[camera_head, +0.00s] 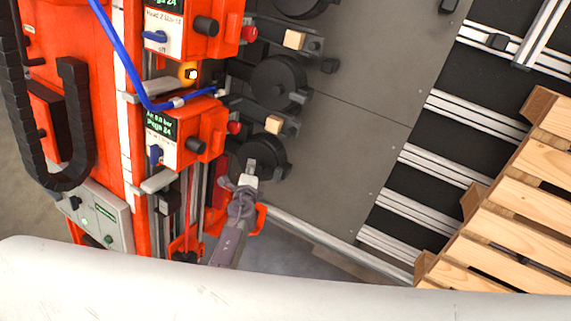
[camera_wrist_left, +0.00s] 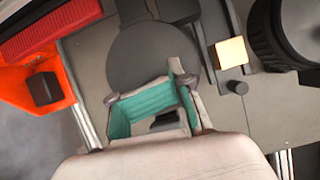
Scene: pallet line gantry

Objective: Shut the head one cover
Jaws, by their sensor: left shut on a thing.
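My left gripper (camera_head: 246,186) reaches up from the bottom to the lowest dark round cover (camera_head: 262,155) on the orange machine. In the left wrist view, the same cover shows as a grey disc (camera_wrist_left: 152,55) just beyond the fingers. My left gripper (camera_wrist_left: 148,103), with teal inner pads, is shut on a part at the cover's near edge; that part is mostly hidden by the fingers. I cannot read a label that says this cover is head one's. My right gripper is not in view.
Two more dark round heads (camera_head: 278,82) line up above, with wooden-coloured blocks (camera_head: 273,124) beside them. Orange control boxes (camera_head: 185,132) and a blue hose (camera_head: 122,55) stand left. A grey plate (camera_head: 350,130) lies right, then rails and a wooden pallet (camera_head: 520,200).

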